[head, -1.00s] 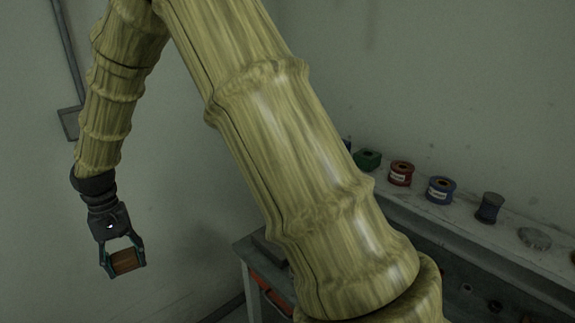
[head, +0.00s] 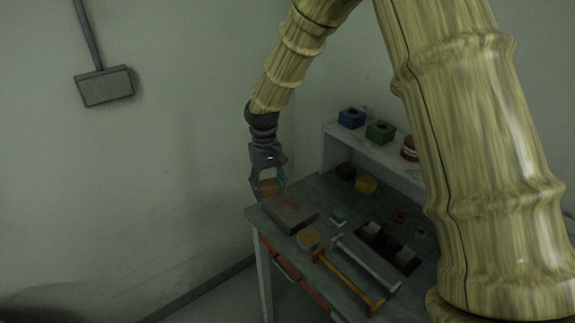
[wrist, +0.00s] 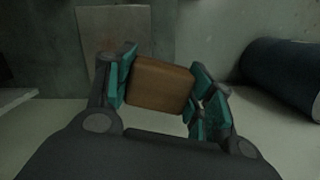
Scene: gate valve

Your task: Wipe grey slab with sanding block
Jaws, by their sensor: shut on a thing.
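My gripper (head: 268,180) is shut on the sanding block (head: 269,188), a brown wooden block. The grey slab (head: 291,216) lies flat on the workbench's left end, with a brownish patch on its top. The block is at the slab's back-left edge in the head view; I cannot tell whether they touch. In the wrist view the block (wrist: 160,84) sits slightly tilted between the teal finger pads of my gripper (wrist: 163,88). A flat grey-brown plate, probably the slab (wrist: 114,38), shows beyond it.
Open space lies left of the bench.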

